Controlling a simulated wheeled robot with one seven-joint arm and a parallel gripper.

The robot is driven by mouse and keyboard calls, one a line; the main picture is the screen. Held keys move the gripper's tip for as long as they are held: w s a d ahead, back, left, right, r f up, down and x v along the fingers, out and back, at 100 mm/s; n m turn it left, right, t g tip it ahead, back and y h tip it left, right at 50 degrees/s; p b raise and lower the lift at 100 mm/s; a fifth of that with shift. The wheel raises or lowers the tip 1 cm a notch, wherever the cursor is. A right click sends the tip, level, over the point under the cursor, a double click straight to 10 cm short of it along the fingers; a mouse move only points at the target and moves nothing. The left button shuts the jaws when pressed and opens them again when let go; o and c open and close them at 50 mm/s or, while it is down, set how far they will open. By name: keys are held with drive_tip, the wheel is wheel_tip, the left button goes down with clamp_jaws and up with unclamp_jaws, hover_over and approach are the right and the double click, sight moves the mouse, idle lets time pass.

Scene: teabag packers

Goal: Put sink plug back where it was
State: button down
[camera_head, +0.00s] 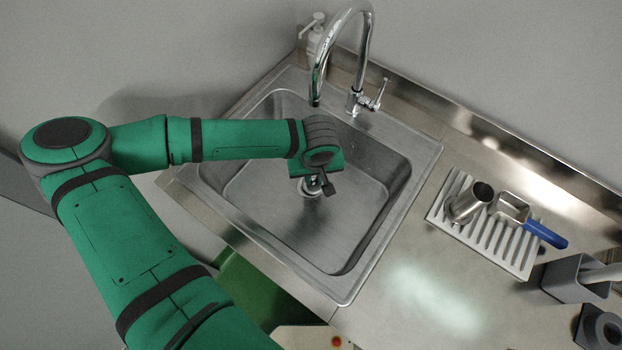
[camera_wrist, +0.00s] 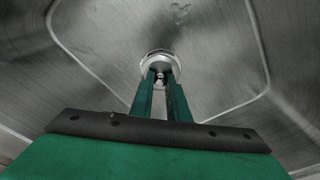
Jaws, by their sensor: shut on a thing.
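My gripper (camera_head: 318,187) reaches down into the steel sink (camera_head: 350,230), near the middle of its floor. In the wrist view, the two green fingers of my gripper (camera_wrist: 160,80) are shut on the knob of the sink plug (camera_wrist: 158,56), a round, pale metal disc. In the head view the plug (camera_head: 309,192) shows only in part below my gripper. The drain hole is hidden, and I cannot tell whether the plug is seated in it or held just above it.
A curved chrome tap (camera_head: 368,50) arches over the sink's back, with a soap bottle (camera_head: 314,38) beside it. To the right, a ribbed drainer (camera_head: 470,228) holds a metal cup (camera_head: 468,203) and a blue-handled scoop (camera_head: 545,234). A grey holder (camera_head: 570,278) stands farther right. The front counter is clear.

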sight(313, 180)
drive_tip(key=shift+w+a+f, duration=0.25)
drive_tip(key=shift+w+f, duration=0.65)
drive_tip(key=shift+f, duration=0.25)
drive_tip(key=shift+w+a+f, duration=0.1)
drive_tip(key=shift+f, duration=1.5)
drive_tip(key=c, duration=1.7)
unclamp_jaws()
drive_tip(key=shift+f, duration=0.15)
drive_tip(key=r, duration=0.4)
drive_tip(key=s+r, duration=0.1)
drive_tip(key=r, duration=0.3)
drive_tip(key=s+r, duration=0.1)
drive_tip(key=r, duration=0.3)
drive_tip(key=shift+r, duration=0.1)
drive_tip(key=shift+w+d, duration=0.1)
drive_tip(key=shift+d, duration=0.1)
